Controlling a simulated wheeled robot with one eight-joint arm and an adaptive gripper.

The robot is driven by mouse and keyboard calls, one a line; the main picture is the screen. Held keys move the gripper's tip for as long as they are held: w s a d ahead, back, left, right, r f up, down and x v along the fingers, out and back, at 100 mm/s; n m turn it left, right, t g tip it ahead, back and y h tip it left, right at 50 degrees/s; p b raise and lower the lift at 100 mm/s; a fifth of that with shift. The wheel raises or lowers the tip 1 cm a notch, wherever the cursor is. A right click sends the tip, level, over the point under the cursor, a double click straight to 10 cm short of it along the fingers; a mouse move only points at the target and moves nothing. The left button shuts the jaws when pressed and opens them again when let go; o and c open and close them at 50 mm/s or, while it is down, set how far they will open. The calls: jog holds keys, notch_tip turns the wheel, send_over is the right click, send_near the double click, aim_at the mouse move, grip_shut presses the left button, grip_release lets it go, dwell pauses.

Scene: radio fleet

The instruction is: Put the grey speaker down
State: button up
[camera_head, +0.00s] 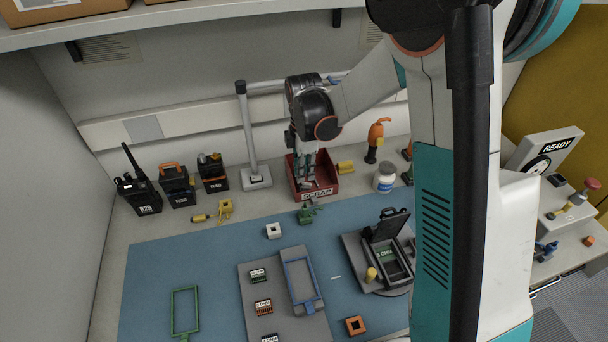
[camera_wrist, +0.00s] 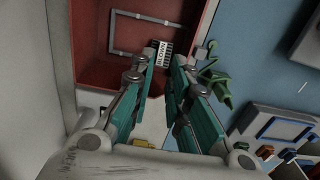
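The grey speaker (camera_wrist: 162,53), a small block with a black-and-white label, shows between my fingertips in the wrist view. My gripper (camera_wrist: 164,64) has a fingertip close on each side of it, and the gap matches its width, so it looks held. Both are over or inside the red scrap bin (camera_wrist: 92,56). How far the speaker is above the bin floor is unclear. In the head view my gripper (camera_head: 308,178) points down into the red bin marked SCRAP (camera_head: 318,194), and the speaker cannot be made out.
A grey rectangular frame (camera_wrist: 120,40) lies in the bin. A green clip-like part (camera_head: 309,213) is in front of it. A white bottle (camera_head: 385,177) and a yellow block (camera_head: 345,167) stand to the right, a lamp post (camera_head: 248,135) to the left. The blue mat (camera_head: 150,270) has free room.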

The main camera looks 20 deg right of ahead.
aim_at(304, 184)
jog(key=s+d+r+m+t+p, duration=0.1)
jog(key=s+r+m+t, duration=0.1)
jog(key=s+r+m, duration=0.5)
jog(key=s+d+r+m+t+p, duration=0.1)
jog(key=s+r, duration=0.3)
jog(key=r, duration=0.8)
jog(key=s+d+r+m+t, duration=0.1)
jog(key=s+m+t, duration=0.3)
jog(key=s+m, duration=0.6)
jog(key=shift+s, duration=1.2)
